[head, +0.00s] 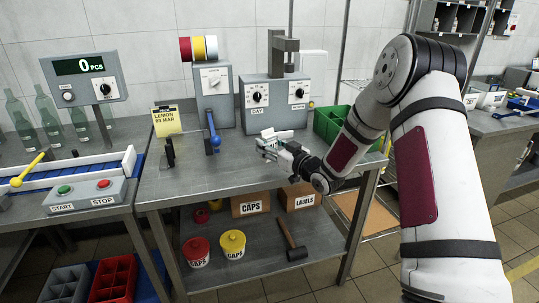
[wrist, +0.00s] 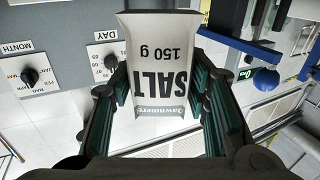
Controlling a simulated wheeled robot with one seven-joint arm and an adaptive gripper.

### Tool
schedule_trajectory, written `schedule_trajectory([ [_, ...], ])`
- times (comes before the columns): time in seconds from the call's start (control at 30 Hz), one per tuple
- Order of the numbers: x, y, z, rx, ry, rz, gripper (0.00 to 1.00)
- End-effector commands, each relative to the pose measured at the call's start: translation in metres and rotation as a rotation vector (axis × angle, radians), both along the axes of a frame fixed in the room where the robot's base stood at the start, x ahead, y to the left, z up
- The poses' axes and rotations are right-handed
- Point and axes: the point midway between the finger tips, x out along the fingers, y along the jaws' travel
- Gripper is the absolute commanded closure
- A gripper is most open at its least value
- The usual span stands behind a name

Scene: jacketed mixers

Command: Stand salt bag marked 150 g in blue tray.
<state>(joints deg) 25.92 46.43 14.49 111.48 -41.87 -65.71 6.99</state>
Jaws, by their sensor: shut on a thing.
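My gripper (head: 272,150) is over the middle bench in the head view. It is shut on a white salt bag (head: 277,135). In the wrist view the bag (wrist: 158,50) sits between the two fingers of my gripper (wrist: 157,88), printed "SALT 150 g", with the lettering upside down in that picture. In the head view the bag is small and its print cannot be read.
The middle bench (head: 230,178) has free room at its front. A dial machine (head: 275,95), a blue-handled lever (head: 213,132), a yellow card (head: 166,121) and a green bin (head: 332,122) stand towards its back. A blue conveyor (head: 75,178) is at left.

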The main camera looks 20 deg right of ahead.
Motion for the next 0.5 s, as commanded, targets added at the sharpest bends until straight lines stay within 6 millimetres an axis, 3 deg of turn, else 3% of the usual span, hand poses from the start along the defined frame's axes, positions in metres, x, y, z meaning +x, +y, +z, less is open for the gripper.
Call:
schedule_trajectory([
  [0.3, 0.0, 0.001, -0.033, 0.001, 0.001, 0.0, 0.9],
  [0.5, 0.0, 0.0, -0.035, 0.0, -0.002, 0.0, 0.9],
])
